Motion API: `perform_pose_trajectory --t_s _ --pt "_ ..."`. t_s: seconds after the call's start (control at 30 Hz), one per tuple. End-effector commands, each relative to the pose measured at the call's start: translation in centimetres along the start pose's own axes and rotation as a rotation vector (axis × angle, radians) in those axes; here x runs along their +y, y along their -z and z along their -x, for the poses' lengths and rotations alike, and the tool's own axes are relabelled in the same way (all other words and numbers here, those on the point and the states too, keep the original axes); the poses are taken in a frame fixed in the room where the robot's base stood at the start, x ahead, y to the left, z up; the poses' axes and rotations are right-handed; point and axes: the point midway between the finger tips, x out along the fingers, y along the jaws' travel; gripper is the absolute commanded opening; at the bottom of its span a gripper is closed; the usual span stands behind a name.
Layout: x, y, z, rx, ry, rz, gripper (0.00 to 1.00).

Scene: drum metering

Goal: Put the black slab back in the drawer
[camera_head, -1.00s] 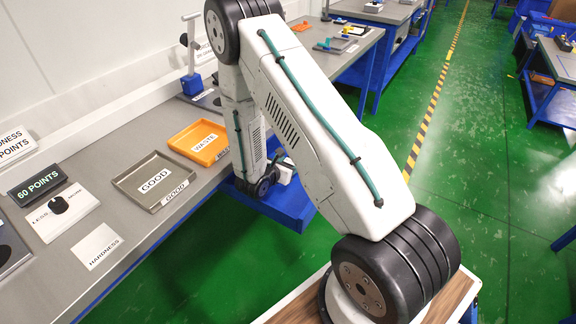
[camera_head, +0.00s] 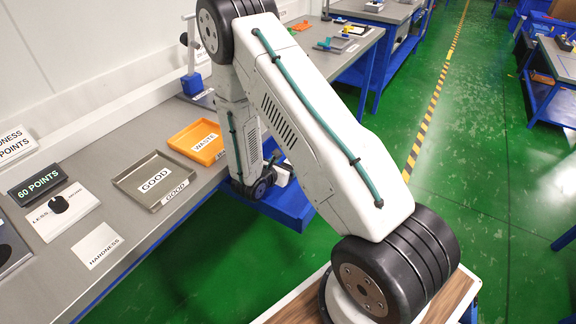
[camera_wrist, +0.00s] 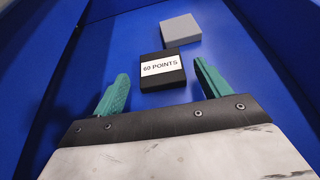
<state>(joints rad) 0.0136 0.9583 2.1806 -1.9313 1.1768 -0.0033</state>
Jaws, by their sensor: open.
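A black slab (camera_wrist: 162,72) with a white "POINTS" label lies on a blue surface between raised blue walls in the wrist view. The number on its label looks like 60 or 69. My gripper (camera_wrist: 160,75) is open, with one teal finger on each side of the slab's near part. Nothing is held, and I see gaps between the fingers and the slab. The blue drawer (camera_head: 290,208) shows in the head view below the bench edge, with my wrist over it. The slab is hidden there.
A grey slab (camera_wrist: 180,30) lies just beyond the black one. On the bench are a GOOD tray (camera_head: 178,163), an orange WASTE tray (camera_head: 215,138), a white gauge board (camera_head: 80,212) and a black "60 POINTS" sign (camera_head: 38,184). The bench edge runs close beside my arm.

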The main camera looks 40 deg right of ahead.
Motion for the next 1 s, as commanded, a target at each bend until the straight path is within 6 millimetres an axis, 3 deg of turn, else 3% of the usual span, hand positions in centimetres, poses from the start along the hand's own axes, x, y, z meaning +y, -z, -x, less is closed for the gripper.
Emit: perform_pose_trajectory --t_s 0.1,0.3,0.77,0.87,1.0 --pt "0.1 0.0 2.3 0.0 -0.004 0.001 0.76" --pt "0.1 0.0 5.1 0.0 -0.002 0.0 0.76" --pt "-0.1 -0.2 5.9 -0.001 0.005 -0.006 0.76" --pt "-0.7 -1.4 6.2 -0.007 0.042 -0.044 0.76" --pt "-2.8 -5.4 7.7 -0.021 0.172 -0.184 0.76"
